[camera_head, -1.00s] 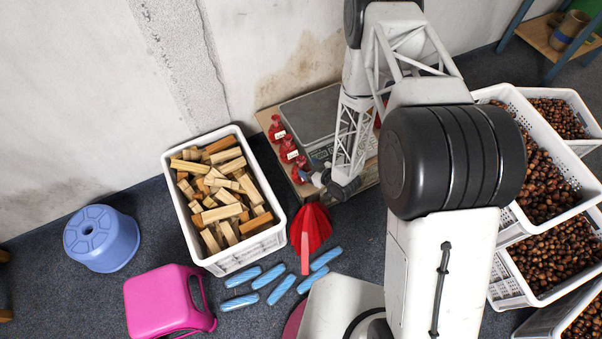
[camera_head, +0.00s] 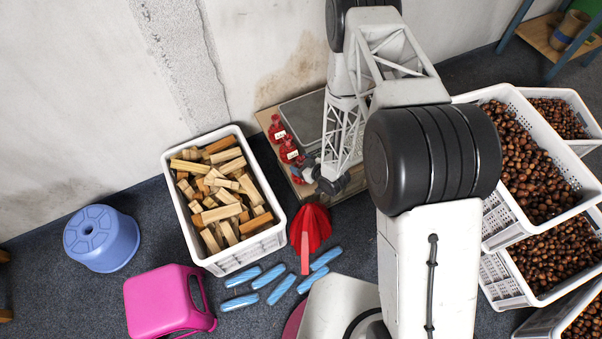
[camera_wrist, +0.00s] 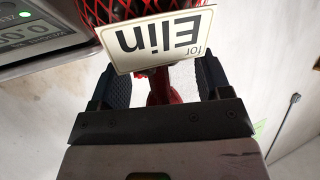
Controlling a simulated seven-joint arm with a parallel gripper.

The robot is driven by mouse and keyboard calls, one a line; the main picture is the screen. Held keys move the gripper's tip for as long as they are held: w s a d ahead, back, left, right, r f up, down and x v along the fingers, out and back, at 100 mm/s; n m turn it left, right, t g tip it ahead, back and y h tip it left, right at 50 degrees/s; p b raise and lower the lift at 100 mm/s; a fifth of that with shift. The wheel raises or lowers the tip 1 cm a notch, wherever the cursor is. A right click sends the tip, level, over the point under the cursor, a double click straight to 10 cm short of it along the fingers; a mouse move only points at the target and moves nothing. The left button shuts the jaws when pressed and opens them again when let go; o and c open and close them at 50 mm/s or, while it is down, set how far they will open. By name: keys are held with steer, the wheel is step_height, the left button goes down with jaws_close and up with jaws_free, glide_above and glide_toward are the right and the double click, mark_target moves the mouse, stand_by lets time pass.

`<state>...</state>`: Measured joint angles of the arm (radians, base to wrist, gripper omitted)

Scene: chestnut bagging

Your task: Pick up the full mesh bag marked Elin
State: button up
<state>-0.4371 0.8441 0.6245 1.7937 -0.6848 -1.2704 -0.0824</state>
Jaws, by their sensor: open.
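In the wrist view a red mesh bag (camera_wrist: 122,10) carries a white tag (camera_wrist: 160,38) that reads "for Elin", upside down. The bag's narrow red neck (camera_wrist: 158,88) is between the two fingers of my gripper (camera_wrist: 156,82). The fingers are apart and I see no grip on the neck. The tag hides part of the bag. In the head view my gripper (camera_head: 308,174) is at the nearest of a row of red bags; that bag is partly hidden there.
Two other red bags (camera_head: 278,130) (camera_head: 289,150) stand along the left edge of a board beside a scale (camera_head: 304,112). A white crate of wood (camera_head: 196,254) is to the left. A red scoop (camera_head: 311,228) and several blue packets (camera_head: 326,258) lie in front. Chestnut crates (camera_head: 498,222) stand at right.

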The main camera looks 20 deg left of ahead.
steer(key=c, duration=1.2)
jaws_close()
steer(key=shift+s+f, duration=0.1)
steer(key=shift+s+d+f, duration=0.1)
steer(key=shift+r, duration=1.6)
steer(key=s+d+r, duration=0.2)
steer(key=s+d, duration=0.6)
steer(key=s, duration=0.5)
steer(key=shift+d, duration=0.25)
steer(key=shift+r, duration=0.1)
